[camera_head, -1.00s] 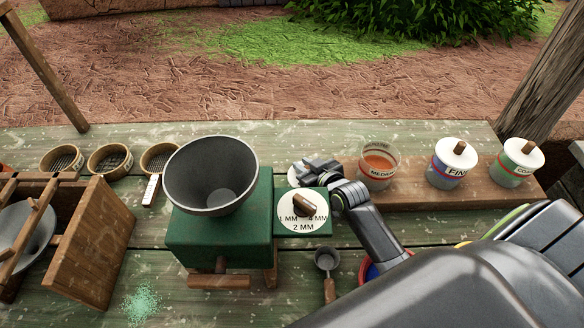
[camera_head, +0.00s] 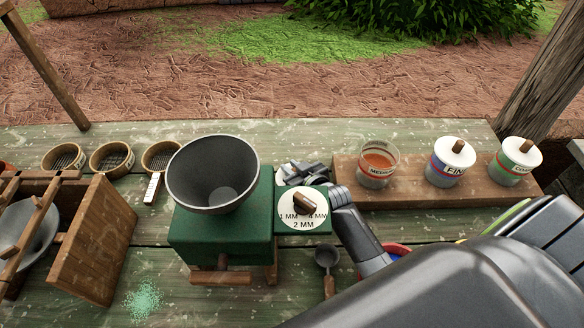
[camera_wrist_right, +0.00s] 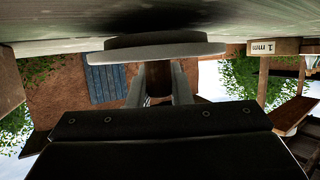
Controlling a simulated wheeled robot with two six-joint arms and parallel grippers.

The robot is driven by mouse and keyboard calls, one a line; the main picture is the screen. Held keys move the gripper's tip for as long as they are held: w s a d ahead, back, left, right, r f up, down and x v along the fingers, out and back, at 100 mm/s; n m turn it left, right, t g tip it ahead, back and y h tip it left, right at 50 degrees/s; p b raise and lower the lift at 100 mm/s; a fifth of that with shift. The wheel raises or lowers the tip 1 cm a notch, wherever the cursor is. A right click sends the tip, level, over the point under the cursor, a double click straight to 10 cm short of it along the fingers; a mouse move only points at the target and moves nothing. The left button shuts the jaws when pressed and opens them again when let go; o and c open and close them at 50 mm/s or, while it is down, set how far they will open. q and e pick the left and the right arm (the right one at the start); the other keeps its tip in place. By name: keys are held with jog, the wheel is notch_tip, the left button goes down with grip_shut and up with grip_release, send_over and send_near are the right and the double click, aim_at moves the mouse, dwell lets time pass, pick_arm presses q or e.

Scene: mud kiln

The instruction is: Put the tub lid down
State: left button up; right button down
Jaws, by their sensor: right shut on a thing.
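My right gripper (camera_head: 304,174) is shut on the knob of a pale round tub lid, just behind the green box with the dial. In the head view the lid (camera_head: 280,174) is mostly hidden by the gripper and the box. In the right wrist view the lid (camera_wrist_right: 165,51) shows edge-on, close to the table top, with its knob (camera_wrist_right: 158,78) between my fingers. I cannot tell whether it touches the table. The tub marked MEDIUM (camera_head: 378,168) stands open with orange material inside. My left gripper is not in view.
The green mill (camera_head: 222,232) with its grey hopper (camera_head: 212,175) stands left of the gripper. Lidded tubs FINE (camera_head: 451,163) and a green-banded one (camera_head: 515,163) stand on a wooden board (camera_head: 420,194). A scoop (camera_head: 328,260) lies in front. Several sieves (camera_head: 112,158) sit at left.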

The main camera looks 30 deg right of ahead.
jog(key=shift+s+f, duration=0.15)
jog(key=shift+f, duration=0.1)
jog(key=c, duration=1.3)
grip_release()
jog(key=shift+s+f, duration=0.1)
jog(key=shift+f, duration=0.15)
jog(key=shift+r, duration=0.25)
jog(key=v, duration=0.8)
jog(key=r+v, duration=0.1)
jog(key=v, duration=0.3)
jog(key=shift+w+r, duration=0.15)
jog(key=shift+w, duration=0.1)
